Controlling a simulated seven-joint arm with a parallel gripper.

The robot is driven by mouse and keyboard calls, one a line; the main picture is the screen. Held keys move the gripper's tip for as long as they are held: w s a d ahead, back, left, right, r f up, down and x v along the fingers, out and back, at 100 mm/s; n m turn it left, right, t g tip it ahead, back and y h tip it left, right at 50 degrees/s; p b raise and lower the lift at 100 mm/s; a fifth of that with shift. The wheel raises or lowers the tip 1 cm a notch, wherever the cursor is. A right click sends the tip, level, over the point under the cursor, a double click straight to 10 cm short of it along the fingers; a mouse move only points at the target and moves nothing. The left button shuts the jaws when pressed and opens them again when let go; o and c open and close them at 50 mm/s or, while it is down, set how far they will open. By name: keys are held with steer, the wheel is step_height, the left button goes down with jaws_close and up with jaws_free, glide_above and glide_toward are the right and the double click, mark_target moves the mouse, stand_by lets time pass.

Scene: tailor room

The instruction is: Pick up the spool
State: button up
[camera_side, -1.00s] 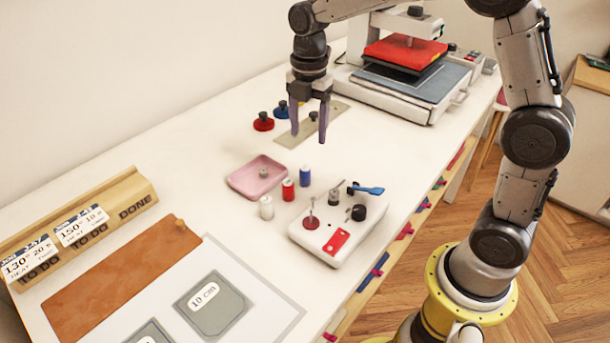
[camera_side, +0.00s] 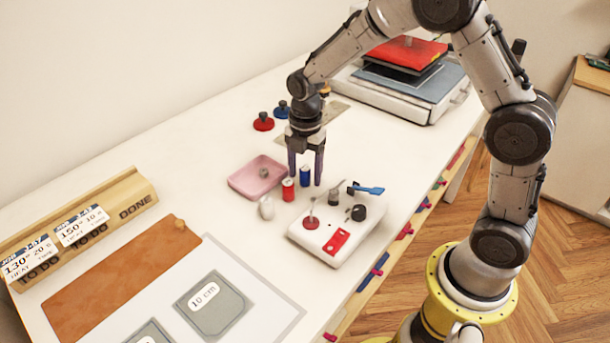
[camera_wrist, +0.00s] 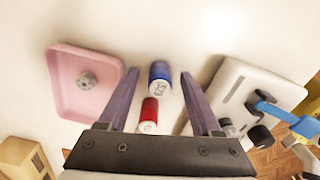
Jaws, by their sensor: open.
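My gripper (camera_side: 305,181) is open and pointing down, with one finger on each side of the blue spool. In the wrist view the blue spool (camera_wrist: 160,75) lies between the two fingertips (camera_wrist: 160,74), with a gap on both sides. The red spool (camera_wrist: 149,114) shows closer to the gripper's body there. I cannot tell the exact fingertip height above the table.
A pink tray (camera_side: 240,186) with a small grey part lies left of the spools. A white machine block (camera_side: 310,241) with knobs and a blue lever stands close on the right. Red and blue knobbed pieces (camera_side: 263,125) stand behind. A heat press (camera_side: 425,110) is farther back.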

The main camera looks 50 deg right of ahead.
jaws_close()
stand_by(0.3)
